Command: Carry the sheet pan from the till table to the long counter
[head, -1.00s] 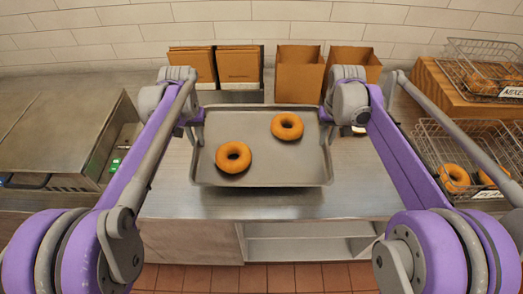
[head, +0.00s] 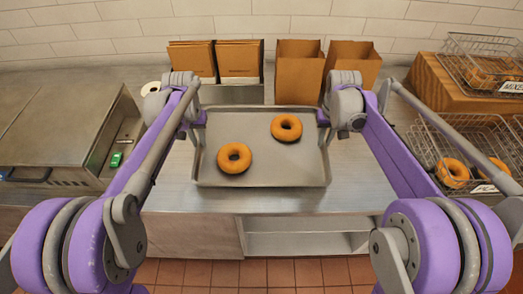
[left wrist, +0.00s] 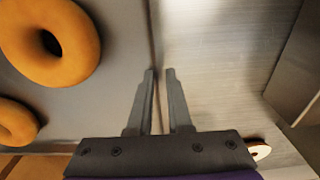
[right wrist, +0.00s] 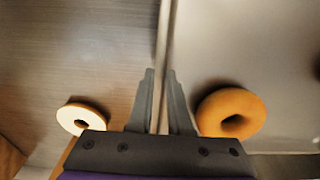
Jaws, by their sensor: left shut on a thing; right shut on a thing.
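The grey sheet pan (head: 265,172) is over the steel till table (head: 365,195), with two bagels in it, one (head: 234,158) left of centre and one (head: 286,128) towards the far right. The pan looks level; I cannot tell whether it touches the table. My left gripper (head: 201,117) is shut on its left rim, and my right gripper (head: 323,117) is shut on its right rim. In the left wrist view the fingers (left wrist: 158,75) straddle the rim, as do those in the right wrist view (right wrist: 160,75). The long counter is not clearly identifiable.
Upright brown paper bags (head: 298,72) and a holder of folded bags (head: 239,62) stand behind the pan. Wire baskets with bagels (head: 470,150) are at right. A steel appliance (head: 60,125) is at left. A white-faced ring (right wrist: 80,118) lies beside the right gripper.

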